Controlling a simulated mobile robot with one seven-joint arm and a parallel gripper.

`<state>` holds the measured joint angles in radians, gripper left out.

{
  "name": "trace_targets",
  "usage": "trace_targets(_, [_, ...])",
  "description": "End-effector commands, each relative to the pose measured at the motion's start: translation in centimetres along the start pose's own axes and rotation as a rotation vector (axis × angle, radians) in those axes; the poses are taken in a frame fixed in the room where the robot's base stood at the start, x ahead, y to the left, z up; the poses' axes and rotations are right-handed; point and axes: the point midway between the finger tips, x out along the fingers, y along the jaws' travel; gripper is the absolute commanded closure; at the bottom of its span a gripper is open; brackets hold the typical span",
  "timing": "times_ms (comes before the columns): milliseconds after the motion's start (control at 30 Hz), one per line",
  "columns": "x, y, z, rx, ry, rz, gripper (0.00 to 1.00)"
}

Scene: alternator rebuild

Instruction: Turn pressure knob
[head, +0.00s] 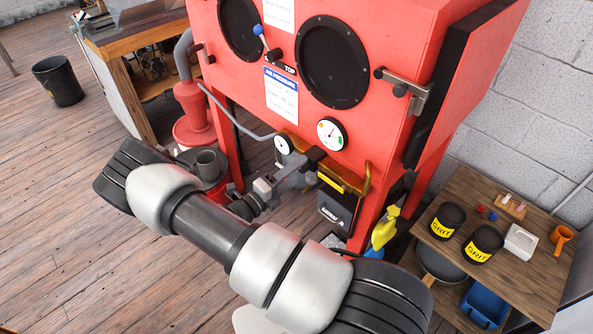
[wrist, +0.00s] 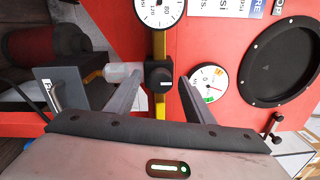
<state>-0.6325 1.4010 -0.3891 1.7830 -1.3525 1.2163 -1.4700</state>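The pressure knob (wrist: 158,75) is a small black, squarish part on the yellow pipe (wrist: 159,42) in the wrist view. A clear bowl (wrist: 124,70) shows to its left. My gripper (wrist: 159,78) is open, with one finger on either side of the knob. I see a gap on the right, but cannot tell whether the left finger touches anything. In the head view my gripper (head: 312,167) is at the front of the red cabinet (head: 385,130) and hides the knob. A white gauge (wrist: 208,84) with a green and a red mark sits right of the fingers.
Another gauge (wrist: 160,10) is at the top of the wrist view. A round black port (wrist: 280,62) is on the right. In the head view, a wooden table (head: 455,200) with grit tins (head: 447,220) stands at the right. Open floor (head: 60,210) is at the left.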

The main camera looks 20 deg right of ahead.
Motion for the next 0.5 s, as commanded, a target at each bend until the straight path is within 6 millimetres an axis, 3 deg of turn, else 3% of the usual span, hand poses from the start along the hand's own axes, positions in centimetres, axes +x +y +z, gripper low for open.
trace_targets(267, [-0.8, 0.0, 0.1, 0.002, -0.001, 0.001, 0.52])
trace_targets(500, [-5.6, 0.0, 0.1, 0.001, -0.004, 0.002, 0.52])
